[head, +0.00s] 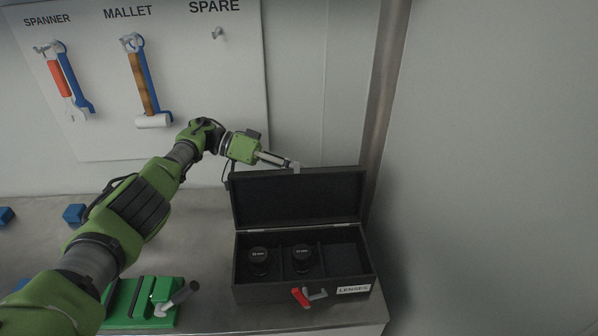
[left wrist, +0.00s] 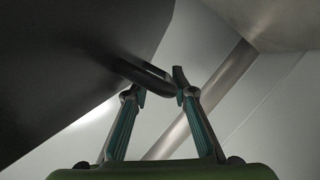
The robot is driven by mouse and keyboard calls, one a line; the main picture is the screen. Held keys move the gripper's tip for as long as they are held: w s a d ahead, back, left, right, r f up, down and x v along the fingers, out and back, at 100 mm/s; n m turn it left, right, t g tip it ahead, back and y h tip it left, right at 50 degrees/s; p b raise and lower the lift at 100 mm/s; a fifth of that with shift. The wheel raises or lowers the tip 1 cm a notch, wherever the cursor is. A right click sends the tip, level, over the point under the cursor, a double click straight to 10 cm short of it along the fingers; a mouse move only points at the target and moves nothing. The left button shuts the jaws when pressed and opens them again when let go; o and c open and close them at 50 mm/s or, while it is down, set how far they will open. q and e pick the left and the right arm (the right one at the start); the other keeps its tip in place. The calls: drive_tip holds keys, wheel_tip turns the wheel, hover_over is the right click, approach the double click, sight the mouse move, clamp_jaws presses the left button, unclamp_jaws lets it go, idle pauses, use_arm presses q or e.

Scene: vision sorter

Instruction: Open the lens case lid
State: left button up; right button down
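The black lens case (head: 303,288) stands on the worktop with its lid (head: 300,196) tilted up, roughly upright, on the back edge. The open inside shows compartments; the left and middle ones each hold a black lens (head: 258,260) (head: 302,257), and the right one looks empty. My left gripper (head: 294,166) is at the middle of the lid's top edge. In the left wrist view its fingertips (left wrist: 160,90) are apart, with a dark bar-like piece (left wrist: 146,74) between them beside the dark lid (left wrist: 70,60). Whether they grip it is unclear. My right gripper is not in view.
A red piece (head: 300,297) and a grey piece (head: 317,294) show at the case's front, beside the LENSES label (head: 353,289). A green vise-like fixture (head: 130,302) stands left. A tool board (head: 150,80) hangs behind; a metal post (head: 385,90) rises behind right.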

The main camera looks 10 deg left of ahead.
use_arm(q)
wheel_tip(320, 180, up, 9)
drive_tip(key=shift+r, duration=0.1)
drive_tip(key=shift+s, duration=0.1)
idle(0.3)
